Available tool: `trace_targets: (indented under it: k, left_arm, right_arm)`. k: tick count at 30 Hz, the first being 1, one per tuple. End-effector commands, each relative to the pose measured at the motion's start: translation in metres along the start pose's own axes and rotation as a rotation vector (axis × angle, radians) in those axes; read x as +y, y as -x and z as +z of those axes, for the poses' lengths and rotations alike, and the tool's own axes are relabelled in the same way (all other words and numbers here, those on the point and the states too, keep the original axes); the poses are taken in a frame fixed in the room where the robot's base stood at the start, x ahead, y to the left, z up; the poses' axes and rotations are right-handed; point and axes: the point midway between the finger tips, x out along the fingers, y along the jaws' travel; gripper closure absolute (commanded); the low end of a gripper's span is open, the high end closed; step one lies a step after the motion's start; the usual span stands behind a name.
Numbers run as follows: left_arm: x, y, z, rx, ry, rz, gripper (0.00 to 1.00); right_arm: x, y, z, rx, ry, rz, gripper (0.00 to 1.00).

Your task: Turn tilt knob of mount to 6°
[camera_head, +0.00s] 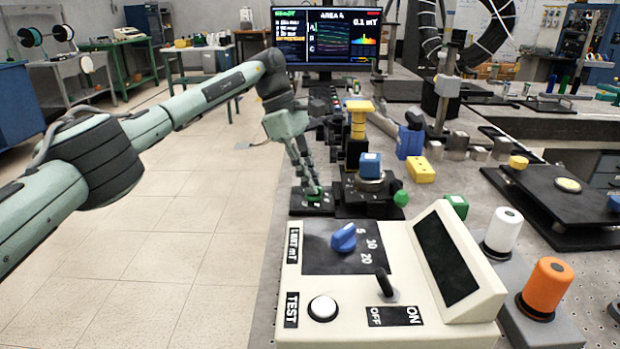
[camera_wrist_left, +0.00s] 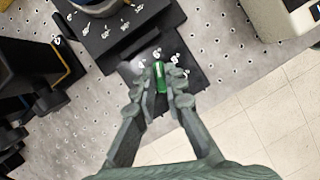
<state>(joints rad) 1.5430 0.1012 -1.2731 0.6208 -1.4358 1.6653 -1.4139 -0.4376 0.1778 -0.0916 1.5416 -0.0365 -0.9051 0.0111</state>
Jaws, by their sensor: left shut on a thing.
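The mount (camera_head: 350,205) is a black block on the bench behind the beige test box, with a flat black plate on its left. Its green tilt knob (camera_head: 314,198) sits on that plate and also shows in the left wrist view (camera_wrist_left: 161,78). White numbers (camera_wrist_left: 157,56) arc around the knob's upper end. Its pale pointer line points up toward the middle number, which looks like 6. My left gripper (camera_head: 312,189) reaches down with its fingers (camera_wrist_left: 164,92) on either side of the knob, shut on it. My right gripper is not in view.
The beige test box (camera_head: 400,240) with a blue dial (camera_head: 344,237) stands in front. White (camera_head: 503,232) and orange (camera_head: 547,288) cylinders stand to its right. A yellow block (camera_head: 420,170) and blue part (camera_head: 410,141) lie behind the mount. The floor on the left is open.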

Motion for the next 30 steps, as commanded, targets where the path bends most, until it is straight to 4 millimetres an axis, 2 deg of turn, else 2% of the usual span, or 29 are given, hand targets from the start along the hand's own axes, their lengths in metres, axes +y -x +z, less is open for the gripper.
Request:
trace_targets:
  k: [19, 20, 24, 30]
  left_arm:
    - [0.0005, 0.0009, -0.001, 0.003, -0.045, -0.018, 1.0]
    - [0.0005, 0.0009, -0.001, 0.003, -0.045, -0.018, 0.85]
    - [0.0005, 0.0007, -0.0008, 0.002, -0.045, -0.018, 0.68]
    - [0.0005, 0.0003, -0.0005, 0.001, -0.045, -0.018, 0.68]
  right_arm:
    - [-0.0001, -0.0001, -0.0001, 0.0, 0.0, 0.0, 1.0]
    - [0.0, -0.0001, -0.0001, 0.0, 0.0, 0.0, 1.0]
    - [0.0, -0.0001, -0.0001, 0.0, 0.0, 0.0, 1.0]
    - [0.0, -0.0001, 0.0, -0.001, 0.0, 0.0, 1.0]
